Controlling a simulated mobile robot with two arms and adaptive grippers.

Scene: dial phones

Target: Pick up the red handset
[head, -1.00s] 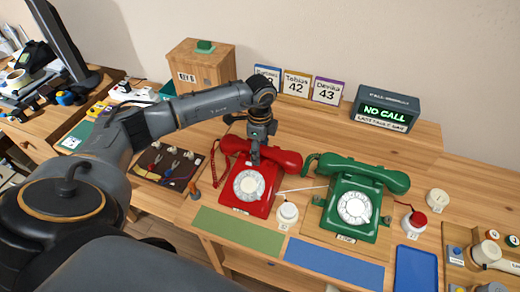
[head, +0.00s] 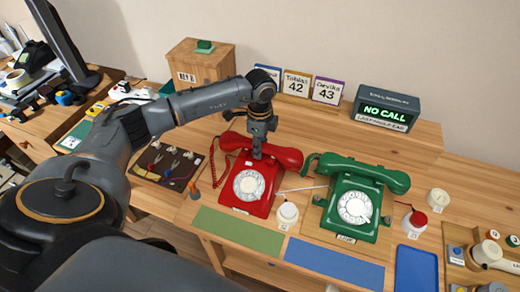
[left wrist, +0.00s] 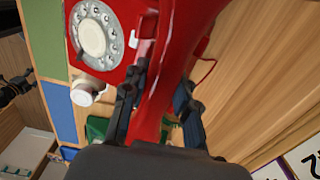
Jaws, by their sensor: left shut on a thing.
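The red handset (head: 284,157) lies across the top of the red dial phone (head: 252,187), left of the green phone (head: 352,198). My left gripper (head: 257,153) comes down on the handset's middle from above. In the left wrist view the red handset (left wrist: 160,104) runs between the two dark fingers of my left gripper (left wrist: 162,85), which is shut on it. The red phone's white dial (left wrist: 95,36) shows at upper left there. I cannot tell whether the handset is clear of its cradle. My right gripper is not in view.
Behind stand a wooden box (head: 200,67) with a green button, name cards (head: 327,91) and a NO CALL display (head: 386,108). A white knob (head: 287,213) sits between the phones. Green (head: 237,231) and blue (head: 335,264) mats lie in front. A tool tray (head: 168,166) is at left.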

